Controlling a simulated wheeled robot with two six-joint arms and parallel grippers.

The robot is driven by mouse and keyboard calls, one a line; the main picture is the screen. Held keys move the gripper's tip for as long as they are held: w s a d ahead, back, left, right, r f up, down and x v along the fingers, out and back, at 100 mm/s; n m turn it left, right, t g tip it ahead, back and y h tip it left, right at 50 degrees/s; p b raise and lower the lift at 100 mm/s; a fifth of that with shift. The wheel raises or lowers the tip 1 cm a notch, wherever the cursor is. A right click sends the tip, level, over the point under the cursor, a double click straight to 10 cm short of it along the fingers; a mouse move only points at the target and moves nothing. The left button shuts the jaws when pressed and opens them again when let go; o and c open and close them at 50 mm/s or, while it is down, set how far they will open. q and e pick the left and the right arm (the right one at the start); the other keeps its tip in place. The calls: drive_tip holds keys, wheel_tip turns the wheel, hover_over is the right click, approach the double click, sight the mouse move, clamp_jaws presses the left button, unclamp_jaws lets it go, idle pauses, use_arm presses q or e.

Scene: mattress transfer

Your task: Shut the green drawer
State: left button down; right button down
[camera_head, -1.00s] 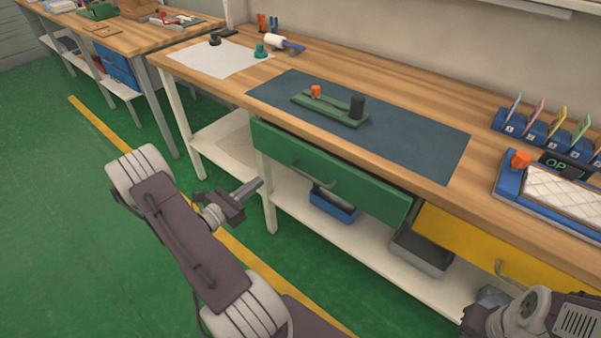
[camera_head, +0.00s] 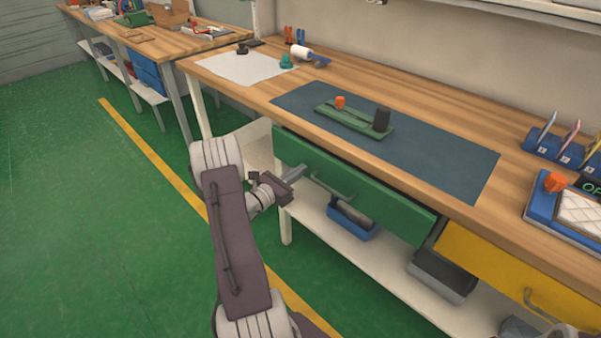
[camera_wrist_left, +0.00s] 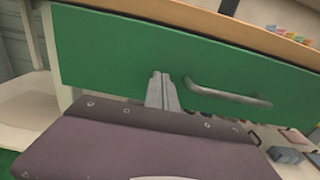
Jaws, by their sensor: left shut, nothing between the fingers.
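The green drawer (camera_head: 355,189) is under the front edge of the workbench. Its front stands out a little from the yellow drawer beside it, with a dark gap along its top right. Its grey bar handle (camera_head: 333,187) also shows in the left wrist view (camera_wrist_left: 228,95). My left gripper (camera_head: 299,171) is shut and empty, in front of the drawer's left part. In the left wrist view its fingertips (camera_wrist_left: 160,77) point at the green front, just left of the handle. I cannot tell whether they touch it. My right gripper is not in view.
The yellow drawer (camera_head: 495,262) is to the right. A lower shelf (camera_head: 375,252) holds a blue bin (camera_head: 350,226) and a grey bin (camera_head: 441,275). A green block fixture (camera_head: 350,121) lies on the dark mat (camera_head: 440,160) above. Open green floor (camera_head: 70,230) lies to the left.

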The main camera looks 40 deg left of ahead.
sight(307, 164)
use_arm(q)
drive_tip(key=shift+w, duration=0.35)
drive_tip(key=w, duration=0.3)
drive_tip(key=shift+w+d, duration=0.15)
drive_tip(key=shift+w, duration=0.1)
drive_tip(key=shift+s+r, duration=0.1)
drive_tip(key=shift+r, duration=0.15)
